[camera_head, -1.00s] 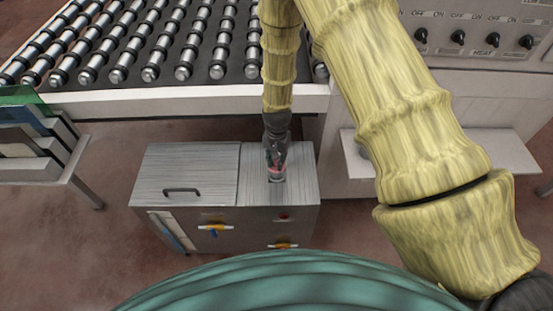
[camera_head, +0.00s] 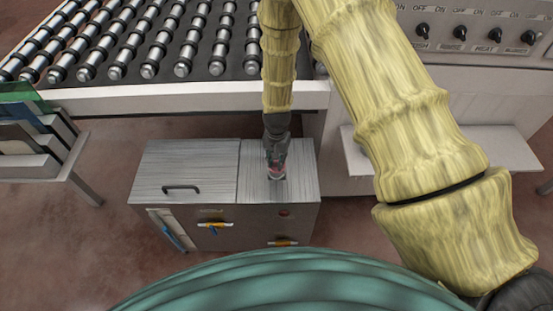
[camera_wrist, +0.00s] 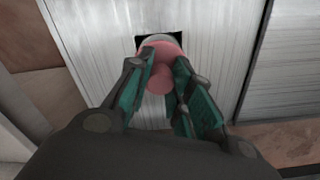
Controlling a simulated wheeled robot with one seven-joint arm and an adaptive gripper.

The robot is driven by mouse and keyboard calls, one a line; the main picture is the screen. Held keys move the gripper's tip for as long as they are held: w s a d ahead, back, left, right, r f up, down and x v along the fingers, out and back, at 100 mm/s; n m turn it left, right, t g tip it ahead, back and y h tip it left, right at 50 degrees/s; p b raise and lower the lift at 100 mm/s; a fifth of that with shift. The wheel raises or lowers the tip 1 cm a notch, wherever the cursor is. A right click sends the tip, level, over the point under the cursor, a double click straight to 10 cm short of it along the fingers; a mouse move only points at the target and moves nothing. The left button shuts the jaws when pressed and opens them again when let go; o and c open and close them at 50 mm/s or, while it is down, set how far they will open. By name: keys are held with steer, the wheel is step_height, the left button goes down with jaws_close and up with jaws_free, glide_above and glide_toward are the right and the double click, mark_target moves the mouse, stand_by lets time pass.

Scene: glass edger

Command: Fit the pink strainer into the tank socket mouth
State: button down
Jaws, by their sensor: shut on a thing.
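The pink strainer (camera_wrist: 158,80) is between the green-padded fingers of my gripper (camera_wrist: 160,98) in the wrist view. Its far end overlaps a dark opening, the tank socket mouth (camera_wrist: 180,40), in the metal tank top. I cannot tell how far the strainer is in the mouth. In the head view my gripper (camera_head: 276,165) points down at the right part of the tank's top (camera_head: 300,160), with a bit of pink strainer (camera_head: 276,176) showing at its tips. The mouth is mostly hidden there by my gripper and the strainer.
The tank's left lid has a black handle (camera_head: 181,188). Valves with yellow handles (camera_head: 214,225) are on its front. A roller conveyor (camera_head: 150,45) stands behind, a glass rack (camera_head: 40,145) at left, and a knob panel (camera_head: 475,30) with a shelf at right.

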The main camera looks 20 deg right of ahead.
steer(key=shift+f+b, duration=0.95)
steer(key=shift+f, duration=1.05)
steer(key=c, duration=1.2)
jaws_free()
steer(key=shift+r, duration=0.15)
step_height(320, 180, up, 12)
steer(key=shift+f, duration=0.1)
